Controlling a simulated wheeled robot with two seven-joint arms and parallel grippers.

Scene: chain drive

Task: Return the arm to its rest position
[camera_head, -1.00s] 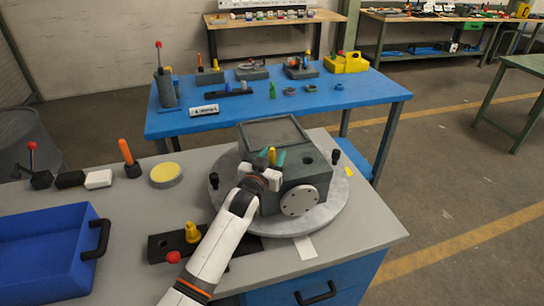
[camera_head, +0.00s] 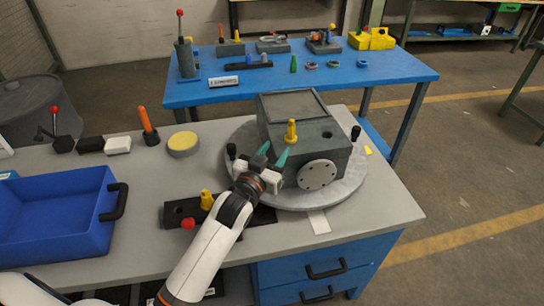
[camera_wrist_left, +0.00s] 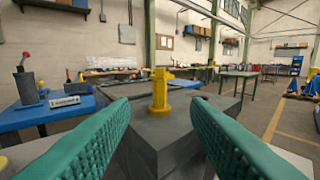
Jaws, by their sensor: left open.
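My left gripper (camera_head: 270,157) is open and empty, with teal fingertips, just in front of and beside the grey housing (camera_head: 306,150) on the round turntable. A yellow peg-like part (camera_head: 291,132) stands upright on the housing's top. In the left wrist view the yellow part (camera_wrist_left: 160,93) stands beyond the gap between the two spread fingers (camera_wrist_left: 163,135), apart from them. My left arm reaches in from the bottom of the head view. A white link at the lower left corner is mine. My right gripper is not in view.
The round turntable (camera_head: 345,190) sits on the grey workbench (camera_head: 385,205). A blue bin (camera_head: 60,225) is at the left. A dark block (camera_head: 180,211) with a yellow part (camera_head: 207,200) and red knob (camera_head: 188,223) lies near the arm. A blue table (camera_head: 400,72) with fixtures stands behind.

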